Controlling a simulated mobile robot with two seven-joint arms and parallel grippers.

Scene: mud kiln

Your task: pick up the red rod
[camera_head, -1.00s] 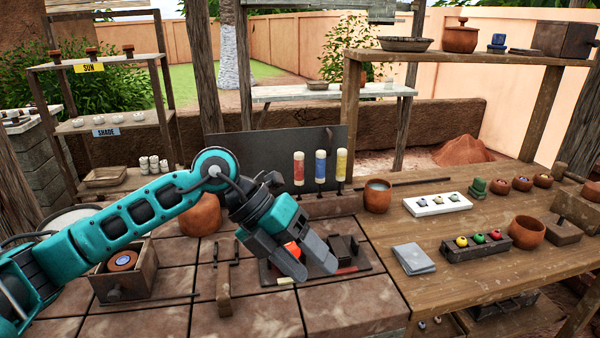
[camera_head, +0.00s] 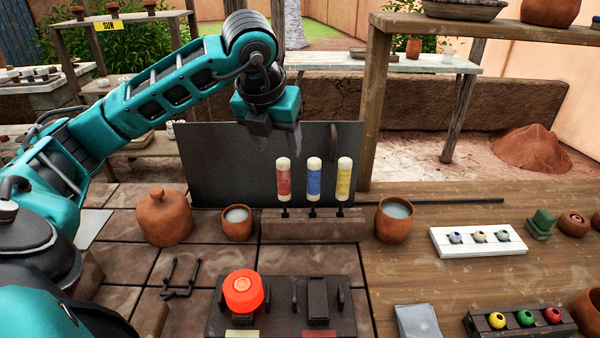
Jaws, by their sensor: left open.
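The red rod (camera_head: 284,180) has white ends and stands upright in a block-like rack (camera_head: 312,228), leftmost of three rods. A blue rod (camera_head: 314,180) and a yellow rod (camera_head: 344,180) stand to its right. My left gripper (camera_head: 276,142) is open and empty, pointing down in front of the dark panel. In the picture its fingertips are just above the top of the red rod, apart from it, with one finger further left. My right gripper is not in view.
A dark panel (camera_head: 220,175) stands behind the rack. Clay cups with pale contents (camera_head: 237,222) (camera_head: 394,219) flank it. A lidded pot (camera_head: 164,216) stands at left. A glowing orange-red piece (camera_head: 243,290) sits on a dark tray (camera_head: 270,322) in front. The wooden table right of the rack has free room.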

